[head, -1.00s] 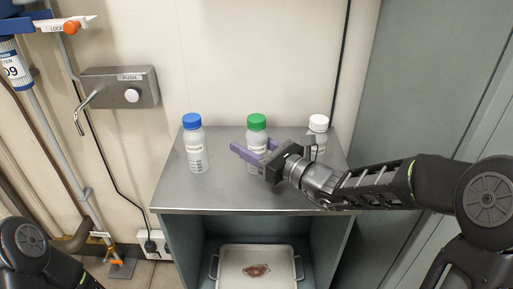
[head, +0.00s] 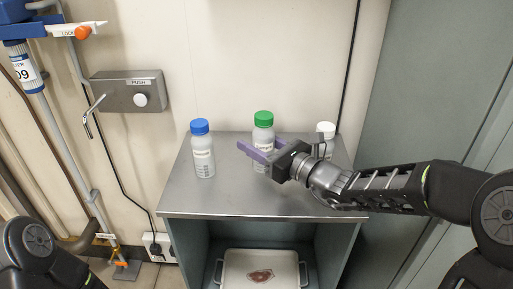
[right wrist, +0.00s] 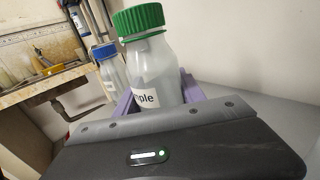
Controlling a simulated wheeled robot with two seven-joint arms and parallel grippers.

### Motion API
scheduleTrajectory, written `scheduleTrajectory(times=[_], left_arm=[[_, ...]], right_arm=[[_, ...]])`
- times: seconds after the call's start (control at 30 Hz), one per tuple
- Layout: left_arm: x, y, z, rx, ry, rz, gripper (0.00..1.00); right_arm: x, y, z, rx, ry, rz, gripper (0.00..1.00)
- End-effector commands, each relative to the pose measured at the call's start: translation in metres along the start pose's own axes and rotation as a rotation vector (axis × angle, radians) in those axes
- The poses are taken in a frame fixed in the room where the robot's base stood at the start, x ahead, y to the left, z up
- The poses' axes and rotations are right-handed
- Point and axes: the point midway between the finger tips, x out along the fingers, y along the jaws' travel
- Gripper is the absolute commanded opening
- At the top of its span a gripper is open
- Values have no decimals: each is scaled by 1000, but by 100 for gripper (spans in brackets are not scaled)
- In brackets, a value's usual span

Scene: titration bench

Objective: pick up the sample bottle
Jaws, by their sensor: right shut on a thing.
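The sample bottle (head: 263,136), pale with a green cap, stands upright between the purple fingers of my right gripper (head: 262,154). The gripper is shut on its body, and the bottle appears slightly above the steel cabinet top (head: 225,200). The fingers cover part of it in the head view. In the right wrist view the bottle (right wrist: 155,70) rises between the fingers, and the end of its label reads "ple". My left gripper is out of view.
A blue-capped bottle (head: 203,158) stands to the left and a white-capped bottle (head: 326,132) to the right, partly behind my gripper. A tray (head: 232,272) sits on the shelf below. The front left of the top is clear.

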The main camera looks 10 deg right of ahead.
Motion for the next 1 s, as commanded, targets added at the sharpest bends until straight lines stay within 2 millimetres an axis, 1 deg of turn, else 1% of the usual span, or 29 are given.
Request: scheduleTrajectory(times=[0.03,0.17,0.3,0.4,0.5,0.6,0.7,1.0], left_arm=[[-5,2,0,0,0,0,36],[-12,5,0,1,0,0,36],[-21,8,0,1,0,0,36],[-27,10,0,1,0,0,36],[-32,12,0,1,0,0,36],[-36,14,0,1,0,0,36],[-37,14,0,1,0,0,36],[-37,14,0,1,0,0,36]], right_arm=[[0,0,15,-5,-5,1,7],[0,0,47,-6,-5,0,7],[0,0,86,-6,-6,0,7],[0,0,111,-6,-5,0,7],[0,0,132,-5,-4,0,7],[0,1,146,-3,-3,1,7],[0,1,154,-2,-1,1,7],[0,0,156,0,-1,0,7]])
